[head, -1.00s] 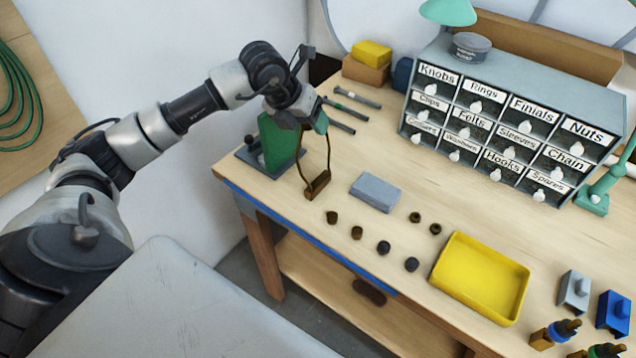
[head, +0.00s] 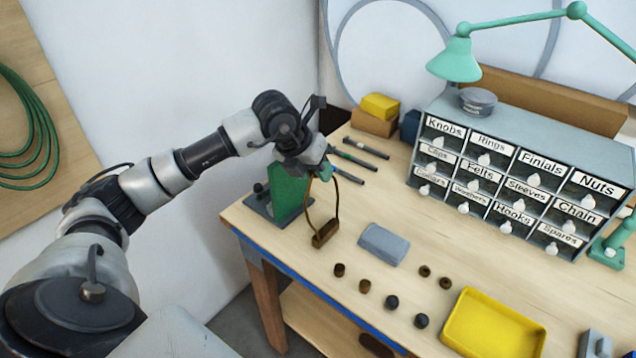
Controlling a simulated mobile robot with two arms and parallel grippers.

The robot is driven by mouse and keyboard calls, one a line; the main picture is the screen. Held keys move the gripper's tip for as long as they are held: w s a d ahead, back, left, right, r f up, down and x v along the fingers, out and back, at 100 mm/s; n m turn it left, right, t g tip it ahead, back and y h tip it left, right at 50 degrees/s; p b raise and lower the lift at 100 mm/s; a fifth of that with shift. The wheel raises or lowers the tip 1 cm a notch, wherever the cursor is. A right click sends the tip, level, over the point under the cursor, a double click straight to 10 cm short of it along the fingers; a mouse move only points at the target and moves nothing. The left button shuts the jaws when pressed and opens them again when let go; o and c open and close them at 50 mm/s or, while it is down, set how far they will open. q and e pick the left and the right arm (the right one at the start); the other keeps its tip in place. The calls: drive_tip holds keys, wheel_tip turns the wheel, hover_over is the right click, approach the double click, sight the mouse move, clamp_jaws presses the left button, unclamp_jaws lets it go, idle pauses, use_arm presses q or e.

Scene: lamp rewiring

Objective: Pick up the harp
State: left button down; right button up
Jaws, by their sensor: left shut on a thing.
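The harp (head: 337,207) is a thin brown wire loop with a dark brown block-like foot (head: 325,235). It is upright near the left front part of the bench. My left gripper (head: 322,172) reaches in from the left and is shut on the top of the harp. The fingertips are small and partly hidden by the wrist. I cannot tell whether the foot touches the bench top. My right gripper is not in view.
A green block on a dark base (head: 288,190) stands just left of the harp. A grey block (head: 384,243) lies to its right. Several small knobs and rings, a yellow tray (head: 495,325) and a labelled drawer cabinet (head: 525,150) are farther right. Rods (head: 352,158) lie behind.

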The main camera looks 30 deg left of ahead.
use_arm(q)
drive_tip(key=shift+r+b, duration=0.55)
drive_tip(key=shift+r, duration=0.95)
drive_tip(key=shift+w+d+r, duration=0.1)
drive_tip(key=shift+d+r, duration=0.1)
drive_tip(key=w+d+r+b, duration=0.3)
drive_tip(key=w+d+r, duration=0.2)
drive_tip(key=d+r, duration=0.2)
drive_tip(key=shift+w+d, duration=0.35)
drive_tip(key=shift+d, duration=1)
